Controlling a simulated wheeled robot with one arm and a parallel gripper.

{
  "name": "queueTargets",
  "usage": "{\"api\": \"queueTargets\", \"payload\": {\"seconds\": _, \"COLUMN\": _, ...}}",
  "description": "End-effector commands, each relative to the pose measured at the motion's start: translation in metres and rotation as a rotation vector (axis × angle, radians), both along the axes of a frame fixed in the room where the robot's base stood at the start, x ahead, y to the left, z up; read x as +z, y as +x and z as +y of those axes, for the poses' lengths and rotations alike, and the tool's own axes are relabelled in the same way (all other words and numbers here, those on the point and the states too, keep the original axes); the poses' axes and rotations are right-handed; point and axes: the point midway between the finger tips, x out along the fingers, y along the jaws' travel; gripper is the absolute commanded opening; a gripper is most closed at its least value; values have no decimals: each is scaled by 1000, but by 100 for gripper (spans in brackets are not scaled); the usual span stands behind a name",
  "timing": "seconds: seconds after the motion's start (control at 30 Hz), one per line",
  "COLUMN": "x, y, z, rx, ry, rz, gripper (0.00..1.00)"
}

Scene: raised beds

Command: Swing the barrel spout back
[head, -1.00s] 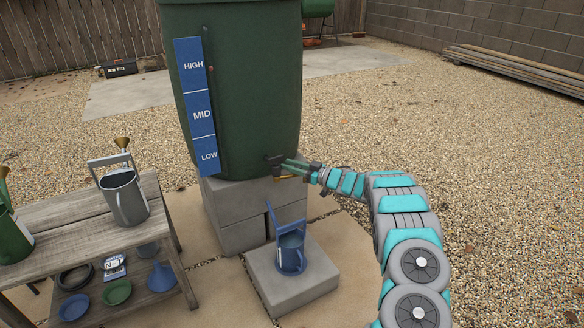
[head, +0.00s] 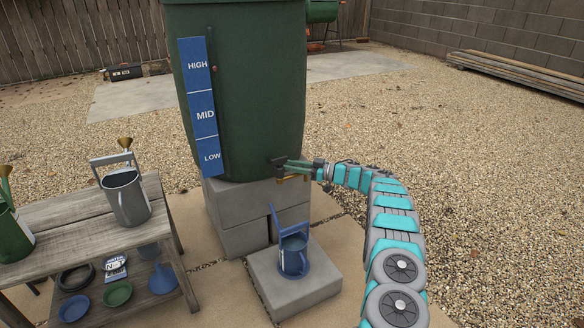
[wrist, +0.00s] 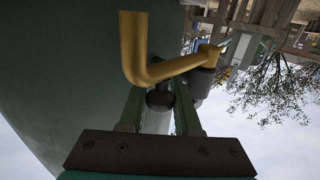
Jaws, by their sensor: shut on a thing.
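The green barrel (head: 250,110) has a dark tap low on its right side. Its brass spout (head: 291,179) points right there. In the wrist view the brass spout (wrist: 172,68) runs from a joint at right to a bent end at left. My gripper (head: 291,164) is at the tap, coming from the right. The knob is partly hidden behind the spout. A blue watering can (head: 293,255) stands below on a concrete slab (head: 300,292).
Concrete blocks (head: 231,232) carry the barrel. A wooden bench (head: 75,228) at left holds a grey can (head: 126,195) and a green can (head: 12,238), with pots on its lower shelf. Open gravel (head: 450,150) lies to the right.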

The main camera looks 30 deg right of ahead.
Motion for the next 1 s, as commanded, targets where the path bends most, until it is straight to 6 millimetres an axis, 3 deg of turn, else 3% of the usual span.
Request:
{"api": "queueTargets", "payload": {"seconds": 0.3, "x": 3, "y": 2, "z": 2, "rx": 0, "ry": -1, "rz": -4, "gripper": 0}}
{"api": "queueTargets", "payload": {"seconds": 0.33, "x": 3, "y": 2, "z": 2, "rx": -1, "ry": -2, "rz": -5, "gripper": 33}}
{"api": "queueTargets", "payload": {"seconds": 0.6, "x": 2, "y": 2, "z": 1, "rx": 0, "ry": -1, "rz": -3, "gripper": 61}}
{"api": "queueTargets", "payload": {"seconds": 1.0, "x": 1, "y": 1, "z": 1, "rx": 1, "ry": -1, "rz": -1, "gripper": 61}}
